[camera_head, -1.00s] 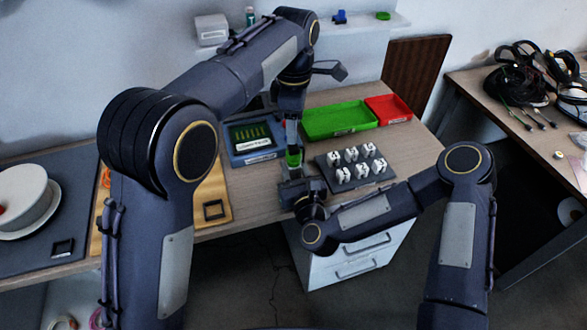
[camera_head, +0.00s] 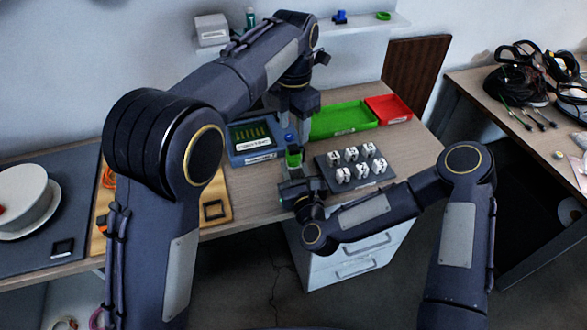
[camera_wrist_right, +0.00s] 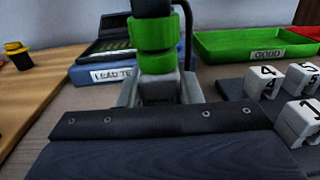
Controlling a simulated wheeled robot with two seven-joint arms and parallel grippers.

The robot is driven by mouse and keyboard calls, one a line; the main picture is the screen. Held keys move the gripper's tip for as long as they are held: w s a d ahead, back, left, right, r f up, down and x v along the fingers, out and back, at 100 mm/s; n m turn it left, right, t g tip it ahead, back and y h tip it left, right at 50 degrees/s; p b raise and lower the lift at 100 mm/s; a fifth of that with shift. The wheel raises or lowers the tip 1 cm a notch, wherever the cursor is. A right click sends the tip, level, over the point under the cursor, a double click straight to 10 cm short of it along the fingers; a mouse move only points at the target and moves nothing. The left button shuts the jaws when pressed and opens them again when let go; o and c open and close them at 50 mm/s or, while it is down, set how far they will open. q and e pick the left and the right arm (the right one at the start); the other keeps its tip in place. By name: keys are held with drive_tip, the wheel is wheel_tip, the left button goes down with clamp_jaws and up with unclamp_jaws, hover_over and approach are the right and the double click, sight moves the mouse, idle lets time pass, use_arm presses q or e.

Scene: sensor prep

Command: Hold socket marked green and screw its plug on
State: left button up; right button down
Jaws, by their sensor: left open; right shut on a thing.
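My right gripper (camera_head: 294,171) is shut on the socket marked green (camera_head: 293,157) and holds it upright above the front of the table. In the right wrist view the socket (camera_wrist_right: 157,63) stands between the fingers, with a green band. A second green band and a black upper part, apparently the plug (camera_wrist_right: 152,33), sit in line on top of it. How far they are screwed together cannot be told. My left gripper (camera_head: 296,122) is open, pointing down just above the socket and plug. A small blue part (camera_head: 289,137) shows under its fingers.
A blue tester box (camera_head: 254,158) stands close on the left. A dark block with several numbered white pieces (camera_head: 337,158) stands close on the right. A green tray (camera_head: 340,132) and a red tray (camera_head: 389,122) lie behind.

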sight(293, 147)
use_arm(q)
wheel_tip(293, 147, down, 7)
drive_tip(key=shift+f, duration=0.15)
idle(0.4)
